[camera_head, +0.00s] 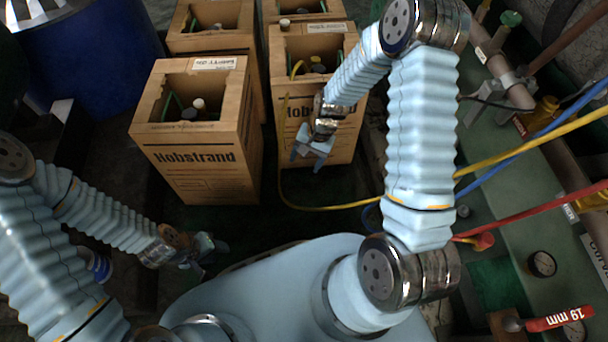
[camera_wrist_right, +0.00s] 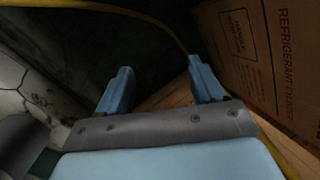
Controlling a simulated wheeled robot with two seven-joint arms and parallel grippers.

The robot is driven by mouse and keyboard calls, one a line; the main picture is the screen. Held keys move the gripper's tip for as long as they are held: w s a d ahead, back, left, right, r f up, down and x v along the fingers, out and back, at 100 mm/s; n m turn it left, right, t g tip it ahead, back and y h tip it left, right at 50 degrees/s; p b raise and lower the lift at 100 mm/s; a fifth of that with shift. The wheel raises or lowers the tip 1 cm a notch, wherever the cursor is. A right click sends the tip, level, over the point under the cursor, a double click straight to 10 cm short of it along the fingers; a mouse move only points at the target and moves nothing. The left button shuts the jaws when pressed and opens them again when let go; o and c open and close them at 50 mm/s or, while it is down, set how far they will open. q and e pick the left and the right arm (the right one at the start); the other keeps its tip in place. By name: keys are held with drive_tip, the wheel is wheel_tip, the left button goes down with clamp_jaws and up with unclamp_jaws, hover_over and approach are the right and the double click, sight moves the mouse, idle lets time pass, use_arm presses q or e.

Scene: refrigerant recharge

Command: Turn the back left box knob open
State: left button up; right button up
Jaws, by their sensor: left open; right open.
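Cardboard boxes stand in two rows. The back left box (camera_head: 180,43) is at the top of the head view, partly hidden by the front left box; a small knob (camera_head: 218,26) shows in its open top. My right gripper (camera_head: 309,157) is open and empty, pointing down in front of the front right box, well away from the back left box. In the right wrist view its two fingers (camera_wrist_right: 162,88) are apart with nothing between them. My left gripper (camera_head: 208,250) is open, low at the left, below the front left box.
The front left box (camera_head: 195,157) and front right box (camera_head: 343,141) hold valves inside their tops. A yellow hose (camera_head: 310,207) runs from the front right box. A back right box (camera_head: 271,10), a blue drum (camera_head: 100,60) and a green bench (camera_head: 520,200) surround them.

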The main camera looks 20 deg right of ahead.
drive_tip(key=shift+n, duration=0.5)
drive_tip(key=f, duration=0.1)
drive_tip(key=s+a+f, duration=0.1)
drive_tip(key=s+f+b, duration=0.1)
drive_tip(key=shift+a+f, duration=0.15)
drive_tip(key=shift+a, duration=0.1)
drive_tip(key=s+a+r+n+p, duration=0.2)
drive_tip(key=s+a+p, duration=0.1)
drive_tip(key=s+p, duration=0.2)
drive_tip(key=s+a+r+n+t+p, duration=0.1)
drive_tip(key=s+a+r+n+p, duration=0.2)
drive_tip(key=s, duration=0.4)
drive_tip(key=shift+a+r+y+p, duration=0.3)
drive_tip(key=shift+a+p, duration=0.45)
drive_tip(key=shift+p, duration=0.3)
drive_tip(key=shift+f, duration=0.1)
drive_tip(key=shift+c, duration=0.3)
